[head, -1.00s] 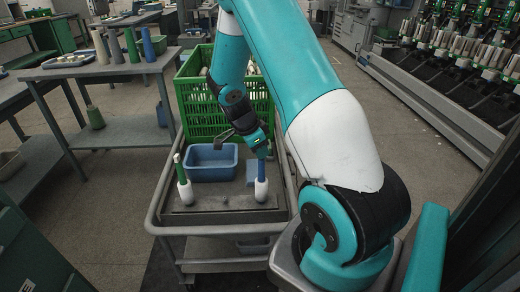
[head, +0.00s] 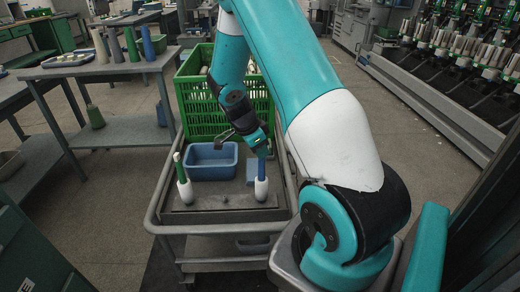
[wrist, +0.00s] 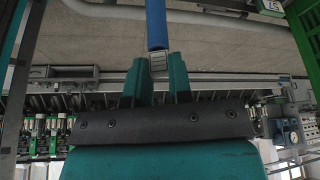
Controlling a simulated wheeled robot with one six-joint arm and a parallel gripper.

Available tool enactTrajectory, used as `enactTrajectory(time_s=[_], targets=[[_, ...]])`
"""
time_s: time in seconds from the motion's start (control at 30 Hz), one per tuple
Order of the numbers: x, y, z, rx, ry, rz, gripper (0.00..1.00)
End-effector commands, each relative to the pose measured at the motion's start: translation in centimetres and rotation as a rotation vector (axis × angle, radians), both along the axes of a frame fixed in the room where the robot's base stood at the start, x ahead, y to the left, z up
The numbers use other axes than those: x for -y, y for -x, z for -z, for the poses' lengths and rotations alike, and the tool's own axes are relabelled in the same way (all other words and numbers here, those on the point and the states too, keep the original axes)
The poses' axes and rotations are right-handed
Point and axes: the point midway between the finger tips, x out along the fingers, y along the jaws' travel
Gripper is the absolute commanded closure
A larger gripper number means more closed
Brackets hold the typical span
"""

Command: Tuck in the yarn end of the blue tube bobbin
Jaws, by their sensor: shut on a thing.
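The blue tube bobbin (head: 261,173) stands upright at the right of the cart top, with white yarn wound round its lower part. My gripper (head: 260,150) is at its upper end, coming from above. The white yarn does not show in the wrist view. I cannot make out a loose yarn end in either view.
A green tube bobbin (head: 184,178) with white yarn stands at the left of the cart top (head: 215,216). A blue bin (head: 211,172) lies behind, between the two bobbins. A green crate (head: 200,118) stands at the back. A side table (head: 118,70) holds several cones.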

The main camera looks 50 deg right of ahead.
Motion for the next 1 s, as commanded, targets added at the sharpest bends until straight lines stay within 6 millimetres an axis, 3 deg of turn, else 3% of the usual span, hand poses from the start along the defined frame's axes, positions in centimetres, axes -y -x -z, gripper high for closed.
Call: enactTrajectory(time_s=[0.23, 0.3, 0.37, 0.4, 0.57, 0.7, 1.0], targets=[[0.00, 0.00, 0.01, 0.000, 0.000, 0.000, 0.90], [0.00, 0.00, 0.01, 0.000, 0.000, 0.000, 0.69], [0.00, 0.00, 0.01, 0.000, 0.000, 0.000, 0.55], [0.00, 0.00, 0.01, 0.000, 0.000, 0.000, 0.51], [0.00, 0.00, 0.01, 0.000, 0.000, 0.000, 0.51], [0.00, 0.00, 0.01, 0.000, 0.000, 0.000, 0.25], [0.00, 0.00, 0.01, 0.000, 0.000, 0.000, 0.25]])
